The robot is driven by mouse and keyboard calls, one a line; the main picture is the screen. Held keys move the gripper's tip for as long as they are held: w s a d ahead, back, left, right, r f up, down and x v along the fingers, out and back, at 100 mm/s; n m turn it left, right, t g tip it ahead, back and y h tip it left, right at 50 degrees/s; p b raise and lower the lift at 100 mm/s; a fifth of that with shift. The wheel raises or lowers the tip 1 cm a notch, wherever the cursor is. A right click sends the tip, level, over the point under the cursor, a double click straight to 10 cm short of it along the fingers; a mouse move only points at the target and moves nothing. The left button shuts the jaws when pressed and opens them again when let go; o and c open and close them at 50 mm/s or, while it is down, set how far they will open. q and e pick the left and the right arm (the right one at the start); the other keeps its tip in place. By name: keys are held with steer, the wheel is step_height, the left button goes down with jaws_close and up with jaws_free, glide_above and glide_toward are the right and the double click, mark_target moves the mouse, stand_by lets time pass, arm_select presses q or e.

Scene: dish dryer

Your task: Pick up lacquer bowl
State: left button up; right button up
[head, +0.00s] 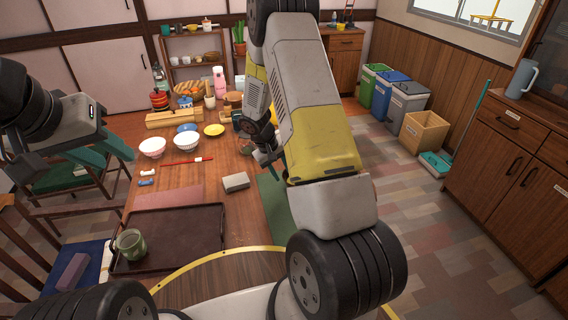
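A small stack of red and dark bowls (159,100), which may hold the lacquer bowl, stands at the back left of the table. I cannot tell its pieces apart. My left gripper (78,168) hangs at the left, over a chair beside the table. Its teal fingers are spread and nothing shows between them. It is nearer to me than the stack and apart from it. My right gripper (266,158) is over the table's right side, partly hidden behind my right arm. Its finger gap cannot be made out.
Two white bowls (152,147) (187,140), a yellow dish (214,130) and red chopsticks (187,161) lie mid-table. A grey box (235,182) is nearer. A wooden rack (170,119) stands near the stack.

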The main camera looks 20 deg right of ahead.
steer(key=x, duration=0.4)
steer(key=shift+w+f, duration=0.15)
steer(key=shift+f, duration=0.15)
jaws_close()
